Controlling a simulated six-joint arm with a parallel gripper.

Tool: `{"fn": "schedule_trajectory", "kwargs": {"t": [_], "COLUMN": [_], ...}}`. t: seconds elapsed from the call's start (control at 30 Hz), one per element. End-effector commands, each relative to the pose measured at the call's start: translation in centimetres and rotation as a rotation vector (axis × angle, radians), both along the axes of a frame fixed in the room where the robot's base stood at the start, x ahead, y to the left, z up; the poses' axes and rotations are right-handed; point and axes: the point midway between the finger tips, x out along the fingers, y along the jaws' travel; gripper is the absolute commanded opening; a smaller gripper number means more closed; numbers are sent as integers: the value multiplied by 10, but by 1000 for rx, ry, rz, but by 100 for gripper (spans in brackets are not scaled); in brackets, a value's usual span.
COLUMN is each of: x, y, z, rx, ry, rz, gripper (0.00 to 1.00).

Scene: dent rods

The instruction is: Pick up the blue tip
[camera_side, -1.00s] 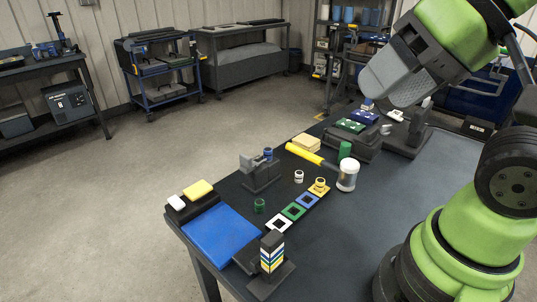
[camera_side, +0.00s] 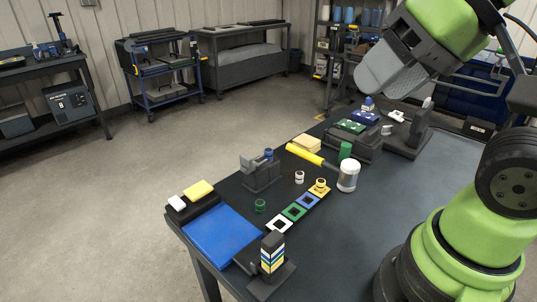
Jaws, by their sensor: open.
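My gripper (camera_side: 383,78) is at the upper right, raised above the far end of the dark table, and holds nothing that I can see. Its grey fingers point down and left, and the gap between them is hard to make out. A small blue-and-white piece (camera_side: 368,104) stands at the far end of the table, below the fingers. A flat blue piece (camera_side: 365,118) lies on a dark block beside a green one (camera_side: 350,127). A small blue cylinder (camera_side: 268,154) sits on a grey stand. I cannot tell for certain which of these is the blue tip.
A yellow-handled mallet (camera_side: 347,176) lies mid-table near a green cylinder (camera_side: 345,151). The table's right side (camera_side: 390,200) is clear.

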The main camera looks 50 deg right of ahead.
Motion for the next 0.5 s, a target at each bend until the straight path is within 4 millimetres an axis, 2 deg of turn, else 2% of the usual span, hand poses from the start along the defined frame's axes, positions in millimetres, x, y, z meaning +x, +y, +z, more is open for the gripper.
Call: {"fn": "schedule_trajectory", "kwargs": {"t": [0.13,0.27,0.37,0.5], "x": [38,83,118,166], "y": [-6,-15,-24,-38], "z": [13,16,11,-9], "rx": [-144,-293,-394,-509], "ry": [45,95,133,185], "rz": [181,408,592,858], "gripper": [53,53,53,53]}}
